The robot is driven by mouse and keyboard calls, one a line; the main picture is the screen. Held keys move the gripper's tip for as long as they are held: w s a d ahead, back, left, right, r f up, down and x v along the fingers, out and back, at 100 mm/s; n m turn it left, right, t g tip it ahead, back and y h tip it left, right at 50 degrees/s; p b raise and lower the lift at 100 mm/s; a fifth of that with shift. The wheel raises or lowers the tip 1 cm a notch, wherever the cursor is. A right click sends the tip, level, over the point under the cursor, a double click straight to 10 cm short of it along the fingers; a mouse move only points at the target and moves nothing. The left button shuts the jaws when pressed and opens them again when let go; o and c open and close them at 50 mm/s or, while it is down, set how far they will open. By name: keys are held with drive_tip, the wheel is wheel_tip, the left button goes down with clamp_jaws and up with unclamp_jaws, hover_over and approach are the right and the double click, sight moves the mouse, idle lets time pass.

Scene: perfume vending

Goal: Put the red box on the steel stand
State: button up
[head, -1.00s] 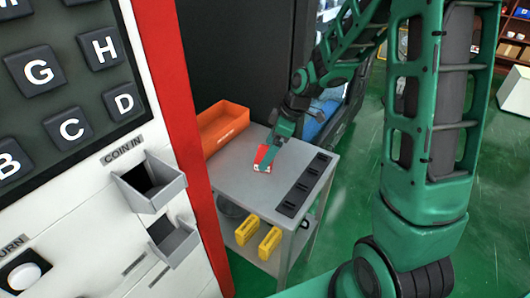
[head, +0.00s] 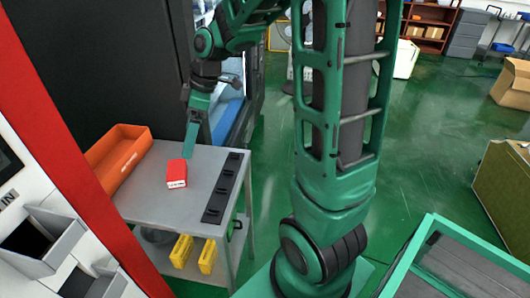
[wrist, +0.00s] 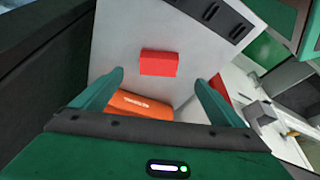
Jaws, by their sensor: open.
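The red box (head: 176,174) stands on the grey top of the steel stand (head: 205,165), near its middle. My gripper (head: 190,152) is open and empty, above the stand and behind the box in the head view, apart from it. In the wrist view, the red box (wrist: 158,62) lies on the stand top (wrist: 120,40), ahead of and between the two spread fingertips of my gripper (wrist: 160,78). One finger hides part of the other in the head view.
An orange bin (head: 120,158) sits on the stand's left side. A black slotted strip (head: 222,188) runs along its right edge. Yellow boxes (head: 181,251) are on the lower shelf. The vending machine with its coin tray (head: 45,240) stands close at left. Green floor (head: 420,170) is open at right.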

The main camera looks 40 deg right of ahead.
drive_tip(key=s+d+m+h, duration=0.1)
drive_tip(key=s+d+m, duration=0.2)
drive_tip(key=s, duration=0.6)
drive_tip(key=s+d+m+g+h, duration=0.1)
drive_tip(key=s+d+m, duration=0.3)
drive_tip(key=s+m, duration=0.4)
drive_tip(key=s+d+m+g+h, duration=0.1)
drive_tip(key=s+d+m, duration=0.3)
drive_tip(key=s, duration=0.7)
drive_tip(key=shift+d+r+m, duration=0.15)
drive_tip(key=shift+r+m, duration=0.3)
drive_tip(key=shift+m, duration=0.75)
